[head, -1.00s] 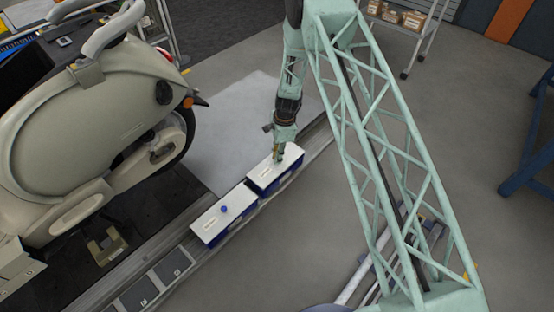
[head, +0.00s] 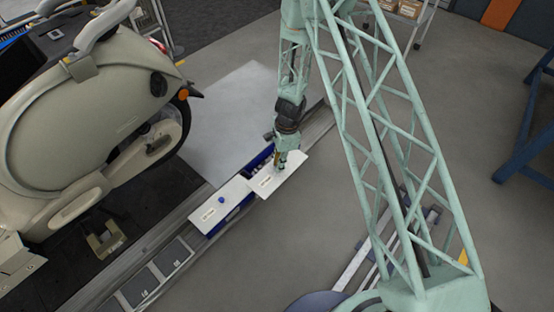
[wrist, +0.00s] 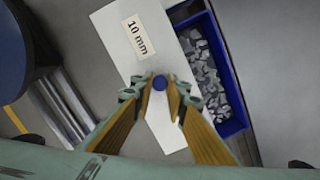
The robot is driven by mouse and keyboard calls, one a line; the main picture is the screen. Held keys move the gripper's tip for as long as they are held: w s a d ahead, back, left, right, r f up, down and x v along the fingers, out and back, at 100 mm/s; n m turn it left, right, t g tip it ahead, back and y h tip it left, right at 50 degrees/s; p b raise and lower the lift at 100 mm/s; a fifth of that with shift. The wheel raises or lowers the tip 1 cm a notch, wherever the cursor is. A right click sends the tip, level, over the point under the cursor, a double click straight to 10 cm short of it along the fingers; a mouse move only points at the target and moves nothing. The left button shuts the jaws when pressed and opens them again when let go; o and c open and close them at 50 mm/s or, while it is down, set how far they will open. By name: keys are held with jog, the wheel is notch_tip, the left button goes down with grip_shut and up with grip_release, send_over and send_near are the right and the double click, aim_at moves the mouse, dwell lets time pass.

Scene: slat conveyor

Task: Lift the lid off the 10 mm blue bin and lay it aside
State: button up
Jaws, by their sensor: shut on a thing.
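My gripper (wrist: 161,84) is shut on the blue knob of the white lid, which carries a "10 mm" label in the wrist view (wrist: 115,45). In the head view the lid (head: 290,178) is held off to the right of its bin, and my gripper (head: 280,168) is over it. In the head view the bin (head: 258,160) is partly hidden behind the lid and my arm. I cannot tell the lid's exact height.
A second blue bin with a white lid (head: 209,215) and blue knob stands next to the open bin, near the lid's left edge. A beige scooter (head: 90,120) stands at left. Grey floor (head: 300,235) right of the conveyor is clear.

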aim_at(280, 177)
jog(key=shift+s+d+r+b, duration=0.1)
jog(key=shift+s+d+b, duration=0.15)
jog(key=shift+s+b, duration=0.6)
jog(key=shift+s+d+r+b, duration=0.1)
jog(key=shift+s+d+b, duration=0.15)
jog(key=shift+s, duration=1.05)
jog(key=shift+w, duration=0.1)
